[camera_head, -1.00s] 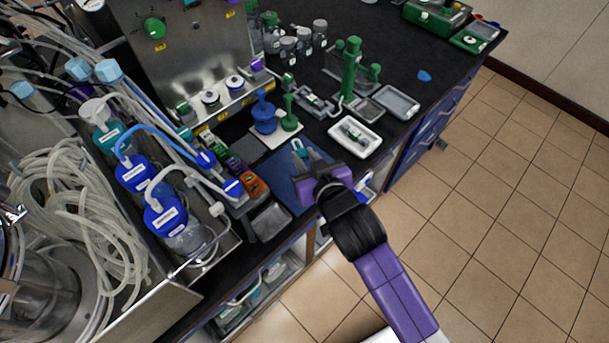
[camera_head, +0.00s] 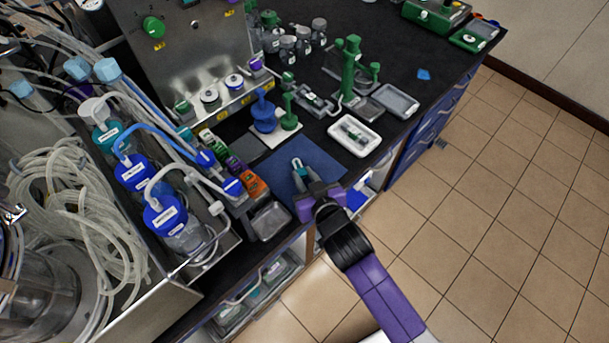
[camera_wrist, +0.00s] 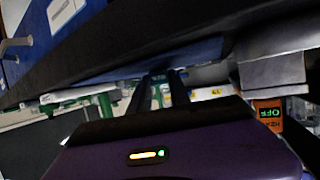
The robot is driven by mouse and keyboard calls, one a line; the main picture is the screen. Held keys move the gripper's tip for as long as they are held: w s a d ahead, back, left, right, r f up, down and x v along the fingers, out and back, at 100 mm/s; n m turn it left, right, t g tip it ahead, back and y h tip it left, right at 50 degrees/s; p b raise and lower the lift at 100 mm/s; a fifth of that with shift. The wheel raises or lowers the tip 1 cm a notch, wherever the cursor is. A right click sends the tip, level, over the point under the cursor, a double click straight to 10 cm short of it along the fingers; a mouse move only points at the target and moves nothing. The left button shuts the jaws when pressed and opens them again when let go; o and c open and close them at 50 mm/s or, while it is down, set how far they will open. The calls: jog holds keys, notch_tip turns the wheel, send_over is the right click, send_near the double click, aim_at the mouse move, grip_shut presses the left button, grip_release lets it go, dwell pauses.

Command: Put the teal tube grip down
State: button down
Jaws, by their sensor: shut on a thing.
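The teal tube grip (camera_head: 299,173) is a small teal piece at the tips of my gripper (camera_head: 301,174) in the head view, largely hidden by the fingers. My gripper is shut on it, over the dark blue mat (camera_head: 325,168) near the bench's front edge. I cannot tell whether the grip touches the mat.
A grey tray (camera_head: 268,222) and a row of coloured switches (camera_head: 238,170) stand left of the mat. A white tray (camera_head: 368,143) lies behind right. Blue and green stands (camera_head: 264,115) are behind it. Much of the mat is bare.

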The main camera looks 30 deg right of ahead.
jog(key=shift+f, duration=0.2)
jog(key=c, duration=1.2)
grip_release()
jog(key=shift+r, duration=0.1)
jog(key=shift+r, duration=0.2)
jog(key=shift+s, duration=0.35)
jog(key=b+v, duration=0.1)
jog(key=v, duration=1)
jog(key=shift+s, duration=0.2)
